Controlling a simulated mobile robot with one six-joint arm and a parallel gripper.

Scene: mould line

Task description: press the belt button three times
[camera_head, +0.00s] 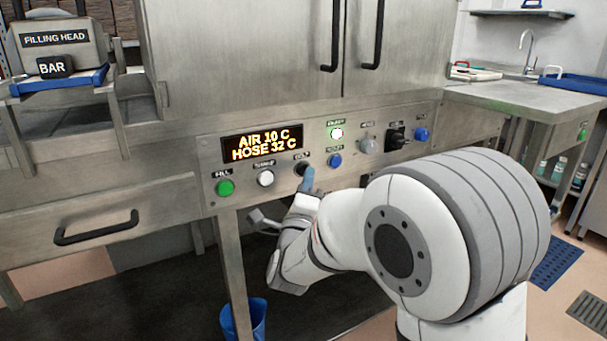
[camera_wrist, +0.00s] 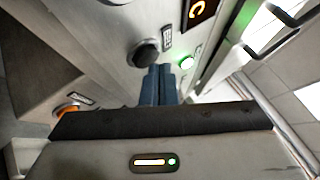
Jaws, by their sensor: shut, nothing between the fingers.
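A black round button (camera_head: 300,169) sits on the steel control panel, under a small label that looks like BELT but is too blurred to be sure. It also shows in the wrist view (camera_wrist: 143,54) as a dark knob beside its label. My gripper (camera_head: 308,178) is shut, its blue fingers together with nothing between them. In the wrist view the fingertips (camera_wrist: 161,70) are right at the button's edge. I cannot tell whether they touch it. In the head view the fingertips partly cover the button's lower right side.
Nearby on the panel are a white button (camera_head: 265,178), a green FILL button (camera_head: 225,187), a blue button (camera_head: 334,160) and a lit green lamp (camera_head: 337,133). The display (camera_head: 262,143) reads AIR 10 C, HOSE 32 C. A drawer handle (camera_head: 96,228) juts out at left.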

